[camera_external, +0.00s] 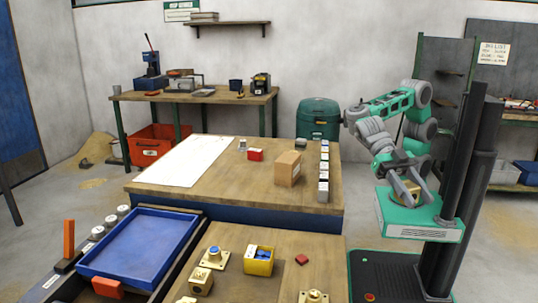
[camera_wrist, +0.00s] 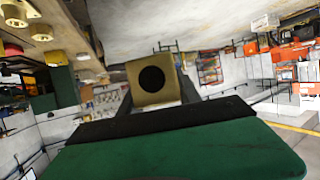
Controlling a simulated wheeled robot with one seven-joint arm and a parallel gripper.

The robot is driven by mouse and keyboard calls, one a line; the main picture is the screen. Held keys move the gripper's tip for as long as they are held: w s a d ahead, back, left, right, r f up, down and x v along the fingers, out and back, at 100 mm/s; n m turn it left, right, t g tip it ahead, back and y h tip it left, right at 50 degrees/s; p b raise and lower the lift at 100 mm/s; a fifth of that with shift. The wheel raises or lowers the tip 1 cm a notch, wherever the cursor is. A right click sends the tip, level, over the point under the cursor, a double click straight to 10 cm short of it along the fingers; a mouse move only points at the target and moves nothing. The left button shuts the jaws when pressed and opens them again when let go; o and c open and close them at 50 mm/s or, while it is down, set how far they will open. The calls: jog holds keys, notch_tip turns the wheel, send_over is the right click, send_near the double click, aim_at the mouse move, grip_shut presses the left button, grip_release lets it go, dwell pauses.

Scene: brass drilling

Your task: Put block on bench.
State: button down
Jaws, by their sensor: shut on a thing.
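My gripper (camera_external: 408,194) is shut on a brass block (camera_wrist: 140,93) with a round dark hole in its face. In the wrist view the block sits between the two fingers. In the external view the arm is folded low, with the gripper close over my own green body at the right; only a little of the block shows there. Whether the block touches the surface below it, I cannot tell. A wooden-topped bench (camera_external: 228,192) stands to the left of my gripper. Another wooden bench (camera_external: 292,268) is in front, and a third (camera_external: 225,98) stands against the back wall.
The middle bench carries a white sheet (camera_external: 185,160), a cardboard box (camera_external: 288,168), a red box (camera_external: 255,155) and a row of small items along its right edge. The front bench holds brass parts and a yellow bin (camera_external: 259,261). A blue tray (camera_external: 140,247) is at the left.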

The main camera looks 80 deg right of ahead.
jog(key=shift+s+a+f+y, duration=0.3)
jog(key=shift+s+a+f, duration=0.15)
jog(key=shift+s, duration=0.25)
jog(key=shift+a+f+m+t+b, duration=0.1)
jog(key=shift+f+m+t+b, duration=0.2)
jog(key=shift+m+t, duration=0.25)
jog(key=w+d+f+m+t, duration=0.2)
jog(key=w+f+m+t, duration=0.35)
jog(key=w, duration=0.55)
jog(key=m+t, duration=0.3)
jog(key=t, duration=0.1)
send_over(310, 284)
jog(key=f, duration=0.8)
jog(key=shift+s+d+f, duration=0.15)
jog(key=shift+d+f, duration=0.1)
jog(key=shift+d, duration=0.05)
jog(key=shift+a+f, duration=0.15)
jog(key=shift+f, duration=0.15)
jog(key=f, duration=0.3)
jog(key=shift+w+a+f, duration=0.1)
jog(key=shift+w, duration=0.1)
jog(key=c, duration=1.3)
grip_release()
jog(key=shift+f+b, duration=0.25)
jog(key=shift+b, duration=0.15)
jog(key=o, duration=0.5)
jog(key=shift+c, duration=0.2)
